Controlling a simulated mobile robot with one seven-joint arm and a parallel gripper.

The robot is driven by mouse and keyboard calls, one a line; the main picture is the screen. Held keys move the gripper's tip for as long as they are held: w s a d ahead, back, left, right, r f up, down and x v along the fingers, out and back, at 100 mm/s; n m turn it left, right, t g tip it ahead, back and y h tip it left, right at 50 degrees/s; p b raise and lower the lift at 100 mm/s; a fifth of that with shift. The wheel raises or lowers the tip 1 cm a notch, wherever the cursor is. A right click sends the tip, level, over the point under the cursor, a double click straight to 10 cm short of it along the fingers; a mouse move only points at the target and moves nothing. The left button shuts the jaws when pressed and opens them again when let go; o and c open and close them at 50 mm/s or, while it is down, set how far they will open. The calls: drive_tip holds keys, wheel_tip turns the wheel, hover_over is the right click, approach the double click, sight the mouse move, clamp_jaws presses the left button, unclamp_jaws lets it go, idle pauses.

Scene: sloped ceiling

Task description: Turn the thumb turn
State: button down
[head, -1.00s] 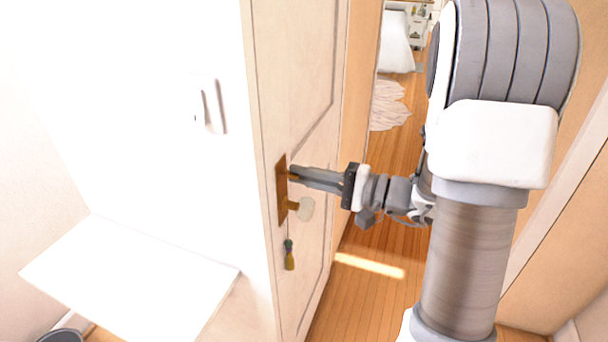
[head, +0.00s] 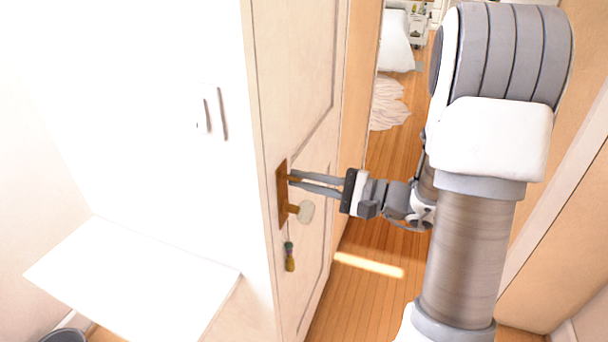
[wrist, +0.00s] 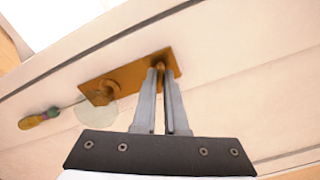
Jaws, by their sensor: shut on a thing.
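The thumb turn (wrist: 161,58) is a small brass piece at one end of a brass plate (wrist: 130,75) on the door. In the head view it is at the upper part of the plate (head: 282,205), mostly hidden by my fingertips. My gripper (head: 291,179) reaches in from the right and is shut on the thumb turn, its two fingers one above the other. The wrist view shows the grey fingers of my gripper (wrist: 161,72) on either side of the turn, which is only partly visible between the tips.
A pale round knob (head: 305,212) sticks out just below the fingers. A coloured tassel (head: 289,257) hangs beneath it. The cream door (head: 295,110) stands along the left. Wooden floor (head: 375,300) is clear between door and arm. A white shelf (head: 135,282) is at lower left.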

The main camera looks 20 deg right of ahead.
drive_tip(key=m+p, duration=0.1)
drive_tip(key=m, duration=0.1)
drive_tip(key=m+p, duration=0.1)
drive_tip(key=shift+r+m, duration=0.2)
drive_tip(key=shift+m, duration=0.2)
drive_tip(key=m+p, duration=0.3)
drive_tip(key=shift+m, duration=0.3)
drive_tip(key=m+p, duration=0.3)
drive_tip(key=shift+m+p, duration=0.3)
drive_tip(key=shift+m, duration=0.1)
drive_tip(key=m+p, duration=0.3)
drive_tip(key=shift+m, duration=0.3)
drive_tip(key=m+p, duration=0.4)
drive_tip(key=shift+p, duration=0.3)
drive_tip(key=m+p, duration=0.3)
drive_tip(key=m, duration=0.1)
drive_tip(key=m+p, duration=0.2)
drive_tip(key=m, duration=0.2)
drive_tip(key=shift+f+p, duration=0.1)
drive_tip(key=shift+p, duration=0.25)
drive_tip(key=shift+f+m+p, duration=0.1)
drive_tip(key=shift+m+p, duration=0.45)
drive_tip(key=shift+m, duration=0.65)
